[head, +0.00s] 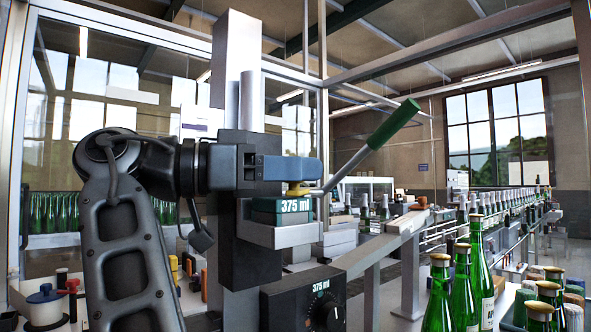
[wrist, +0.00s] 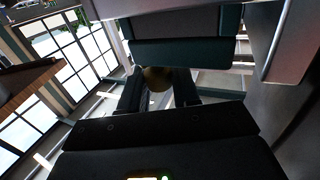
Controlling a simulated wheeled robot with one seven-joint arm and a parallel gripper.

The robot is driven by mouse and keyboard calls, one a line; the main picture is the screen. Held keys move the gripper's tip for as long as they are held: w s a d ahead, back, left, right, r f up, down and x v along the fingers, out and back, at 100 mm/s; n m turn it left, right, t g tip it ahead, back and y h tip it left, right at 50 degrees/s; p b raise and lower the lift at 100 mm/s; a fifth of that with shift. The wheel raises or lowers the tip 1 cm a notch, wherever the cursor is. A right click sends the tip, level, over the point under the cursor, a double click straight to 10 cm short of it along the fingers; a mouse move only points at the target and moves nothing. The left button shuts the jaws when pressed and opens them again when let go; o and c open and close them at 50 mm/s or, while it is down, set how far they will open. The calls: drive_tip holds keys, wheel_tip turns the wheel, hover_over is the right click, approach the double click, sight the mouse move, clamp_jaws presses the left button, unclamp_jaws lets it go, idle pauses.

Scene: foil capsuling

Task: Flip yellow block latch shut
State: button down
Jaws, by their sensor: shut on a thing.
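The yellow block latch (head: 298,189) sits on top of the teal block marked 375 ml (head: 295,205), on a grey bracket of the column. My gripper (head: 313,169) reaches in from the left and is shut on the latch, just above the block. Its fingers hide most of the latch. In the wrist view, the rounded yellow end of the latch (wrist: 157,78) shows between the two dark fingertips (wrist: 158,90), under the block. The latch's exact angle cannot be told.
A lever with a green handle (head: 393,124) slants up right beside the latch. A black dial box marked 375 ml (head: 303,306) is below. Green bottles (head: 462,290) stand at front right, and a conveyor (head: 500,240) runs behind. The tall grey column (head: 238,70) rises close behind my gripper.

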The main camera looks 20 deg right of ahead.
idle(0.3)
drive_tip(key=c, duration=0.9)
unclamp_jaws()
drive_tip(key=shift+c, duration=0.2)
drive_tip(key=a+b, duration=0.1)
drive_tip(key=a, duration=0.6)
drive_tip(key=shift+w+a, duration=0.3)
drive_tip(key=shift+a, duration=0.1)
